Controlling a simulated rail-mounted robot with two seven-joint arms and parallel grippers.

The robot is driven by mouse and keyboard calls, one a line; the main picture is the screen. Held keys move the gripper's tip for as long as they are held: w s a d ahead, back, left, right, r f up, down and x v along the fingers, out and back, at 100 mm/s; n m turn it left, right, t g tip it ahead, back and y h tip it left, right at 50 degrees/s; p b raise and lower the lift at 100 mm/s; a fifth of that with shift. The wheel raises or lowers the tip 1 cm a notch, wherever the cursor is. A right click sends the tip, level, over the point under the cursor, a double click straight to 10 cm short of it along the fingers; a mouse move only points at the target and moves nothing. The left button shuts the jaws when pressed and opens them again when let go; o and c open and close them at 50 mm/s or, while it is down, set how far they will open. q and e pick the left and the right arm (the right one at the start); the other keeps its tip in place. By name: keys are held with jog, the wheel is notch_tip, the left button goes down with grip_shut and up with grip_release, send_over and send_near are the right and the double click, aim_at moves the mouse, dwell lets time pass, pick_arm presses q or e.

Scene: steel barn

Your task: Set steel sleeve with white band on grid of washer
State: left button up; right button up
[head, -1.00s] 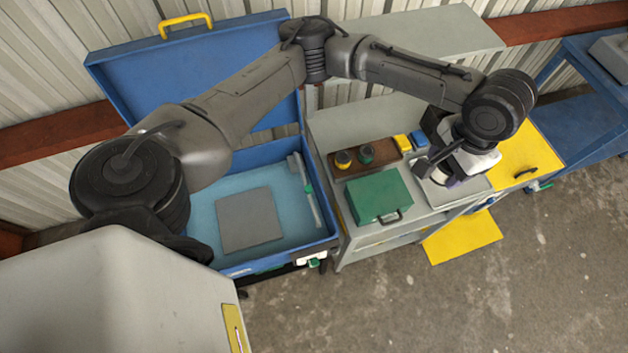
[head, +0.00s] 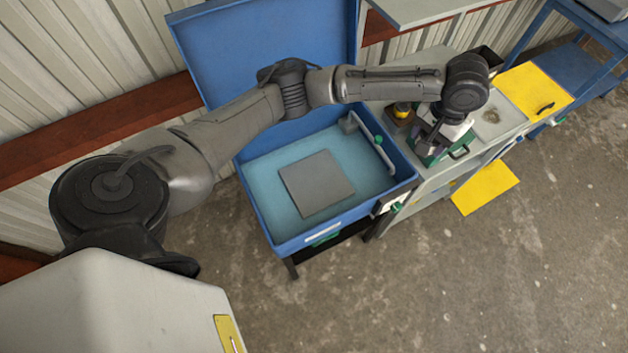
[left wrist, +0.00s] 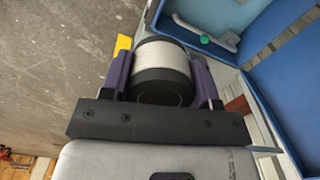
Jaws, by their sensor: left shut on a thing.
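The washer (head: 394,204) is an open blue basin with its lid raised behind. Its grid (head: 316,183), a flat grey square, lies bare on the light blue floor. My left gripper (head: 430,140) is over the grey bench by the green case, right of the washer. In the left wrist view, the gripper (left wrist: 163,75) is shut on the steel sleeve (left wrist: 163,68), with a finger on each side. The sleeve shows a wide white band between dark ends. The washer's blue wall (left wrist: 282,95) shows at right there. In the head view the sleeve is mostly hidden.
A pipe with a green knob (head: 378,140) stands at the basin's right side. The raised blue lid (head: 265,60) stands behind the basin. Space above the grid is clear.

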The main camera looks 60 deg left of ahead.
pick_arm(q)
jog(key=w+a+f+n+b, duration=0.15)
jog(key=a+f, duration=0.25)
jog(key=f, duration=0.4)
jog(key=a+f+n+b, duration=0.2)
jog(key=a+f, duration=0.3)
jog(key=f, duration=0.2)
jog(key=n+b, duration=0.3)
send_over(316, 181)
notch_tip(316, 181, down, 24)
jog(key=shift+d+r, duration=0.1)
jog(key=shift+r, duration=0.15)
notch_tip(316, 181, down, 3)
jog(key=shift+f, duration=0.2)
jog(key=shift+f+b, duration=0.3)
pick_arm(e)
notch_tip(316, 181, down, 8)
jog(key=shift+f, duration=0.25)
pick_arm(q)
jog(key=shift+f, duration=0.2)
pick_arm(e)
jog(key=shift+s+d, duration=0.1)
pick_arm(q)
jog(key=o, duration=1.1)
jog(key=shift+c, duration=0.2)
